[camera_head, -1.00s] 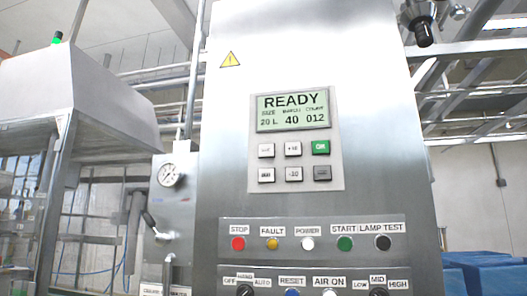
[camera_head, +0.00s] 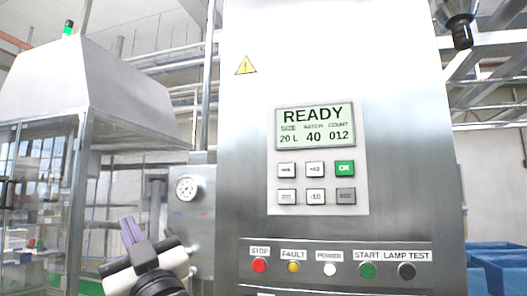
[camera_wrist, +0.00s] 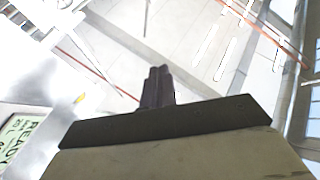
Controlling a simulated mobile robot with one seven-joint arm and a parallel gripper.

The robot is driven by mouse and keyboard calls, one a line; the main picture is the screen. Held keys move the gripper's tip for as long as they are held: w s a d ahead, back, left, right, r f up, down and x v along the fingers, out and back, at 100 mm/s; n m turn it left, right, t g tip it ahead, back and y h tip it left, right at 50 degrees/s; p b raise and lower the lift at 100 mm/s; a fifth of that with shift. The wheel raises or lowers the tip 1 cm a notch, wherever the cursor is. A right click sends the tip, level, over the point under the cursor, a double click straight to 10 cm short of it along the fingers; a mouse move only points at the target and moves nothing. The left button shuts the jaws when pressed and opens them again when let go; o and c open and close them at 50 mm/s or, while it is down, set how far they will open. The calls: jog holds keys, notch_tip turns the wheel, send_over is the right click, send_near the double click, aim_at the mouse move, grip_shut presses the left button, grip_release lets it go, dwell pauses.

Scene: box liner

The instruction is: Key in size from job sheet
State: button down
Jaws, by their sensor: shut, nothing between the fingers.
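The control panel's display (camera_head: 314,127) reads READY, with size 20 L, batch 40 and count 012. Below it is a keypad (camera_head: 316,207) with two rows of keys, among them a green OK key (camera_head: 344,168); some key labels are too small to read. My gripper (camera_head: 128,228) is at the lower left of the head view, left of the keypad and apart from it. Its fingers are together and empty. In the wrist view the shut fingers (camera_wrist: 158,78) point up, and part of the display (camera_wrist: 20,138) shows at the left edge. No job sheet is visible.
Below the keypad is a button row with a red STOP (camera_head: 259,265), FAULT, POWER, green START (camera_head: 367,270) and LAMP TEST. A pressure gauge (camera_head: 187,188) is near my gripper. A hooded machine (camera_head: 90,95) stands left; blue bins (camera_head: 497,262) are at lower right.

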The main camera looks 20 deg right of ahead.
aim_at(288, 171)
jog(key=s+d+r+m+h+p, duration=0.2)
jog(key=d+r+h, duration=0.3)
jog(key=d, duration=0.6)
jog(key=s+d+r+m+h+p, duration=0.2)
jog(key=d+r+h, duration=0.3)
jog(key=d, duration=0.7)
jog(key=shift+s+r+g+p, duration=0.3)
jog(key=shift+r+p, duration=0.2)
jog(key=shift+r, duration=0.05)
jog(key=shift+w+d, duration=0.1)
jog(key=shift+w, duration=0.05)
jog(key=shift+w+d+p, duration=0.25)
jog(key=shift+w+d, duration=0.55)
jog(key=shift+w, duration=0.4)
jog(key=shift+w+d+p, duration=0.3)
jog(key=shift+w+d, duration=0.5)
jog(key=shift+w, duration=0.35)
jog(key=shift+w+d+p, duration=0.25)
jog(key=shift+w+d, duration=0.55)
jog(key=shift+w, duration=0.4)
jog(key=shift+w, duration=0.1)
jog(key=shift+w+d, duration=0.2)
jog(key=shift+w, duration=0.05)
